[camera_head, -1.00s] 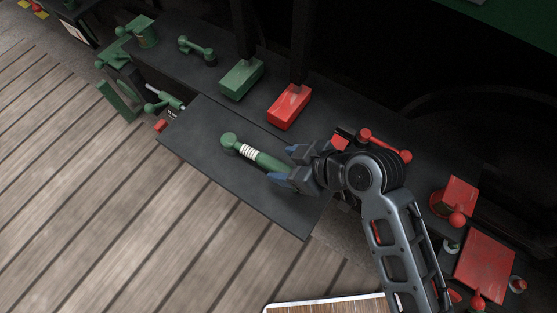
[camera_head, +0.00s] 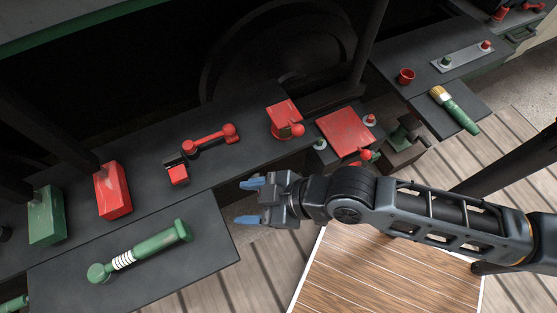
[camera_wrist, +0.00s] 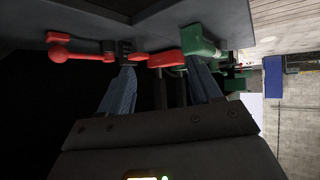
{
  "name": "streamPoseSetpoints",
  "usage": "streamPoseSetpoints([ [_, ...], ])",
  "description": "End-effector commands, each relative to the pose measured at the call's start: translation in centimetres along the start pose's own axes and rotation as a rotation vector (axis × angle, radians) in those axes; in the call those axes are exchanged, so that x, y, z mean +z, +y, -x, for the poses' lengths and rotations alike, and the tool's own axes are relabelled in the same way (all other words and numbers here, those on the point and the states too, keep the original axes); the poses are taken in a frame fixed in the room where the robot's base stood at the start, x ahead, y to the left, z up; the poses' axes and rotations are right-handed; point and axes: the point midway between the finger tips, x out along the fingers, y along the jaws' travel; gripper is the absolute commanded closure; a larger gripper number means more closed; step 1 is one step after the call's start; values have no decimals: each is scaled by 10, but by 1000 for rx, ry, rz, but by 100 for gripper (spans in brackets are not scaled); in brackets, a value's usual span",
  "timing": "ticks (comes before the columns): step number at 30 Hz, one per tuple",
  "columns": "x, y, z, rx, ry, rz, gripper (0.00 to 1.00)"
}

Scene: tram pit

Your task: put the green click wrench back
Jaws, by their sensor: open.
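The green click wrench (camera_head: 152,246), with white bands near its round head, lies on a dark, lower shelf (camera_head: 205,262) at the left in the head view. My gripper (camera_head: 256,200) is open and empty, to the right of the wrench and apart from it, with its blue fingertips pointing left. In the wrist view my gripper's fingers (camera_wrist: 160,90) are spread with nothing held between them. A green part (camera_wrist: 197,42) shows beyond the right finger there; I cannot tell if it is the wrench.
A red block (camera_head: 113,190) and a green block (camera_head: 46,215) stand on the long bench behind. A red wrench (camera_head: 210,138) lies near a small red box (camera_head: 178,175). A red plate (camera_head: 345,132) is further right. A green brush (camera_head: 456,112) lies on a right shelf.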

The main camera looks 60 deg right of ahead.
Motion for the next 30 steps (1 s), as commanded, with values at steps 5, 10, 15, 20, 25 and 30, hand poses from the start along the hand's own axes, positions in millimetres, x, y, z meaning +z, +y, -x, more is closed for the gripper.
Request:
streamPoseSetpoints([
  [5,7,11,77,138,94,-91,36],
  [10,-8,13,146,227,207,-157,36],
  [15,-28,10,193,266,297,-196,36],
  [20,-39,8,211,276,337,-211,36],
  [25,-40,8,213,277,343,-213,36],
  [30,-40,8,213,276,343,-212,36],
])
